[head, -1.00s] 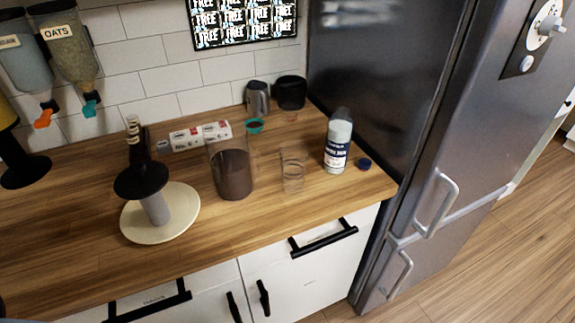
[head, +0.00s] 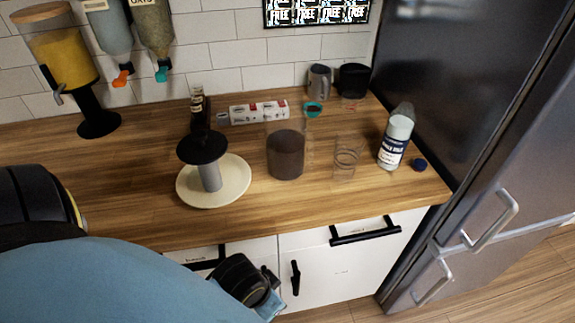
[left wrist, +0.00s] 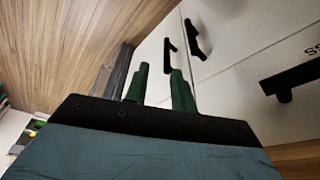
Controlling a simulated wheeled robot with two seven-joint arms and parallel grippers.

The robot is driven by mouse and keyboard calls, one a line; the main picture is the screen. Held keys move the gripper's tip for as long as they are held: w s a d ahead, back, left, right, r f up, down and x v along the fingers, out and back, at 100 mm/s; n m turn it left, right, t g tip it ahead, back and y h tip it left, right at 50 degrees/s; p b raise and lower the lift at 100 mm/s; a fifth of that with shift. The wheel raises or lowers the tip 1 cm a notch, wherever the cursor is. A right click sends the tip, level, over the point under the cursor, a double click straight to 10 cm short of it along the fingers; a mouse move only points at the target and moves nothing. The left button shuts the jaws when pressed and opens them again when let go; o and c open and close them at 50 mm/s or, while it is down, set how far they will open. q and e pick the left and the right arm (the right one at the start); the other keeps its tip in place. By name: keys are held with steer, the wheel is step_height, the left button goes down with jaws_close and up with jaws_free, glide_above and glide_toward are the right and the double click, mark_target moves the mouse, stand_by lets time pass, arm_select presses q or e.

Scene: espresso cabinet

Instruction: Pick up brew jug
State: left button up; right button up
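A clear jug with dark brown contents (head: 286,153), which I take to be the brew jug, stands upright on the wooden counter in the head view. A clear, empty-looking glass (head: 346,157) stands just right of it. My left arm comes in low at the left of the head view, below and in front of the counter, apart from the jug. In the left wrist view my left gripper (left wrist: 160,88) has its two green fingers apart with nothing between them. The fingers point towards white cabinet fronts, and the jug does not show there. My right gripper is not in view.
A round pale board (head: 228,194) with a black-topped grey device (head: 205,160) is left of the jug. Small boxes (head: 258,112) are behind. A white-labelled bottle (head: 395,142) stands right, near the fridge (head: 460,150). The counter's front strip is clear; drawer handles (head: 365,231) stick out below.

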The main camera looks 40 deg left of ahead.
arm_select(q)
steer(key=w+d+r+m+t+h, duration=0.1)
steer(key=w+d+r+m+t, duration=0.2)
steer(key=w+r+t, duration=0.8)
steer(key=w+d+r+m+t+h, duration=0.2)
steer(key=w+d+r+m+t, duration=0.15)
steer(key=w+r, duration=1.3)
steer(key=s+d+r+m+g+h, duration=0.3)
steer(key=d+r+m+h, duration=0.3)
steer(key=r+m+h, duration=0.3)
steer(key=s+d+r+m+g+h, duration=0.3)
steer(key=d+r+m+h, duration=0.4)
steer(key=m, duration=0.5)
steer(key=m+g+y, duration=1.1)
steer(key=g+y, duration=0.1)
steer(key=y, duration=0.7)
glide_above(311, 141)
steer(key=f, duration=1.2)
steer(key=shift+w+a+f, duration=0.15)
steer(key=shift+w+f, duration=0.15)
steer(key=shift+f+p, duration=0.5)
steer(key=shift+f, duration=2.6)
